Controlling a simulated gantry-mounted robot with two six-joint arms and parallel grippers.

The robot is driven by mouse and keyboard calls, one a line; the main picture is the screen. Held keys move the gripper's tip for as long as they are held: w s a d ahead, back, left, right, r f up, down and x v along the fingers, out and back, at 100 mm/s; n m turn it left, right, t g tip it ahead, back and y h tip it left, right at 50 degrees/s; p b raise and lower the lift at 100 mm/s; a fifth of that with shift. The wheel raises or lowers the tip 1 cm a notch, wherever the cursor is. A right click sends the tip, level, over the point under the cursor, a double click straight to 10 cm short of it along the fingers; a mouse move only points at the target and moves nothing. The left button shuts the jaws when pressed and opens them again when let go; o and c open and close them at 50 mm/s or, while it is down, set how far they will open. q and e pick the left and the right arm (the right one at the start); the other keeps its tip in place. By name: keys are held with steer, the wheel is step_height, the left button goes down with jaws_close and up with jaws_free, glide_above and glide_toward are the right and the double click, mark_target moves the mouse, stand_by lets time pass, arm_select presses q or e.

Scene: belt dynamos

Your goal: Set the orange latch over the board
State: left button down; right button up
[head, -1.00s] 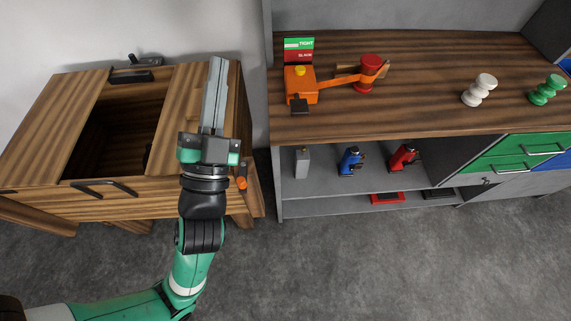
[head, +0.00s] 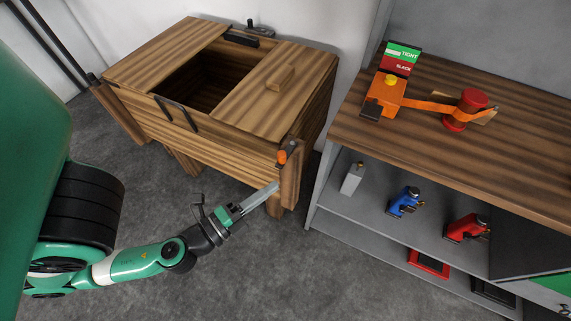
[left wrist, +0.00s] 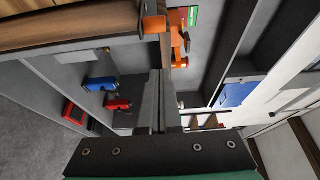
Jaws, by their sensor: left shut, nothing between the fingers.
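The orange latch (head: 282,157) sits at the right front corner of the wooden chest (head: 215,142), with a dark pin above its orange grip. I take the wooden board (head: 255,95) to be the chest's right top panel, which carries a small wooden handle. My left gripper (head: 276,187) is shut and empty, its tips just below the orange latch and beside the chest's front. In the left wrist view, an orange cylinder that looks like the latch (left wrist: 154,25) shows beyond the shut fingers (left wrist: 160,78); whether they touch is unclear. My right gripper is not visible.
The chest's left opening (head: 195,82) is uncovered. Right of it, a shelf unit's wooden top (head: 400,130) carries an orange belt device (head: 385,95) and a red roller (head: 465,108). Below stand blue (head: 404,203) and red (head: 466,228) devices. Grey floor is clear in front.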

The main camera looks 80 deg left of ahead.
mark_target(284, 164)
arm_select(q)
steer(key=p+x, duration=0.7)
steer(key=x, duration=0.3)
steer(key=s, duration=0.1)
steer(key=s+a, duration=0.2)
steer(key=shift+s+p, duration=0.25)
steer(key=shift+p, duration=0.05)
steer(key=shift+s+d, duration=0.1)
